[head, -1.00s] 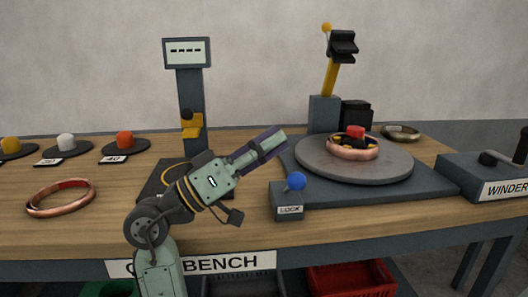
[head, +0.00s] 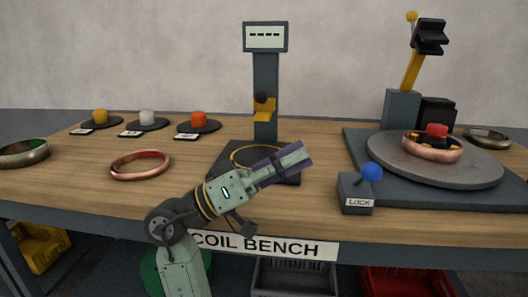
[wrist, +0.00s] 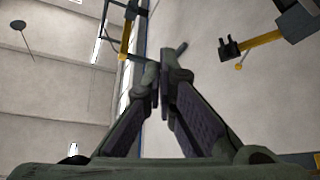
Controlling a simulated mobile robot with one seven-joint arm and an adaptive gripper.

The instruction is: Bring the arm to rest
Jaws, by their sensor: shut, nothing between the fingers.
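My gripper (head: 296,160) is shut and empty, raised in front of the test stand's dark base and pointing up to the right. In the wrist view its two fingers (wrist: 163,90) come together at the tips, with nothing between them. Behind them are the pale wall and the yellow and black arm of the winder. My arm is bent at the elbow over the front edge of the bench. No coil touches the gripper.
A copper coil (head: 141,165) and a brassy coil (head: 22,153) lie on the bench (head: 100,195) at left. Another copper coil (head: 432,150) sits on the turntable (head: 385,160). A blue-knobbed lock box (head: 356,193) stands right of my gripper. A display stand (head: 265,85) rises behind it.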

